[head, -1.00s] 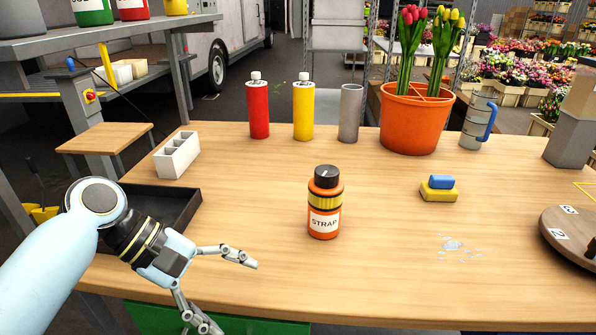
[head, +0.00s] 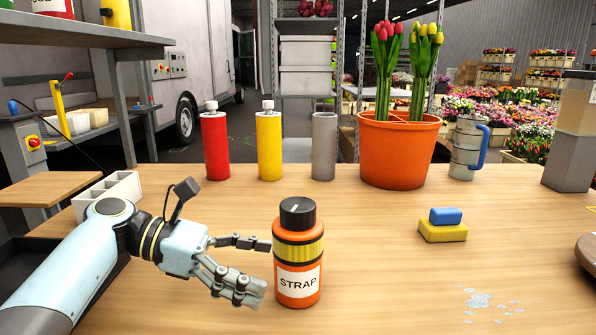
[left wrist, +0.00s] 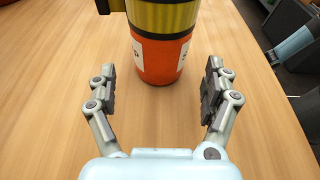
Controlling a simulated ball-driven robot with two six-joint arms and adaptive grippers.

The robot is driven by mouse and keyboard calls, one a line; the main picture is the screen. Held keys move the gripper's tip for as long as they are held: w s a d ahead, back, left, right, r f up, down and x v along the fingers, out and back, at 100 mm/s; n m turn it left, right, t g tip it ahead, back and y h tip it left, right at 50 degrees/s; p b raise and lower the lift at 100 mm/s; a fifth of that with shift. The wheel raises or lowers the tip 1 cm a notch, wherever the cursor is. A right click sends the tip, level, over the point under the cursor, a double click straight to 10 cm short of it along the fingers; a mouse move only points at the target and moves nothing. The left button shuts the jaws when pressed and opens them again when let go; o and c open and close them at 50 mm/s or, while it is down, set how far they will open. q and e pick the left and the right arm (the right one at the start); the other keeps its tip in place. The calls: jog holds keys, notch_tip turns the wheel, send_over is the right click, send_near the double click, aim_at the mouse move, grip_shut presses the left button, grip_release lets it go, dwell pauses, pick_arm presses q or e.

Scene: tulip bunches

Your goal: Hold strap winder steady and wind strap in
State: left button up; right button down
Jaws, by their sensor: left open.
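The strap winder (head: 299,281) is an orange canister with a yellow band, a black knob on top and a STRAP label. It stands upright on the table, front centre in the head view. My left gripper (head: 268,270) is open just left of it, fingers pointing at it. In the left wrist view the winder (left wrist: 162,62) stands ahead, between and beyond the two spread fingers (left wrist: 160,90), with bare table between; no contact shows. The top of the winder is cut off in that view. My right gripper is not in view.
A yellow and blue sponge pair (head: 443,232) and a small water puddle (head: 480,300) lie to the right. A red bottle (head: 215,147), yellow bottle (head: 269,147), grey cylinder (head: 323,147) and orange tulip pot (head: 398,160) line the back. The table (head: 370,270) right of the winder is clear.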

aim_at(290, 275)
pick_arm(q)
jog(key=shift+d+f+b, duration=0.5)
jog(key=shift+d+f, duration=0.1)
jog(key=shift+d, duration=0.2)
jog(key=shift+d+r+p, duration=0.15)
jog(key=shift+d+p, duration=0.65)
jog(key=shift+d, duration=0.6)
jog(key=shift+d+f, duration=0.35)
jog(key=shift+d, duration=0.05)
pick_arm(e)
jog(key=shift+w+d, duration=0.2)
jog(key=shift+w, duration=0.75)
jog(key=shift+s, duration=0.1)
pick_arm(q)
jog(key=shift+c, duration=0.5)
jog(key=c, duration=0.8)
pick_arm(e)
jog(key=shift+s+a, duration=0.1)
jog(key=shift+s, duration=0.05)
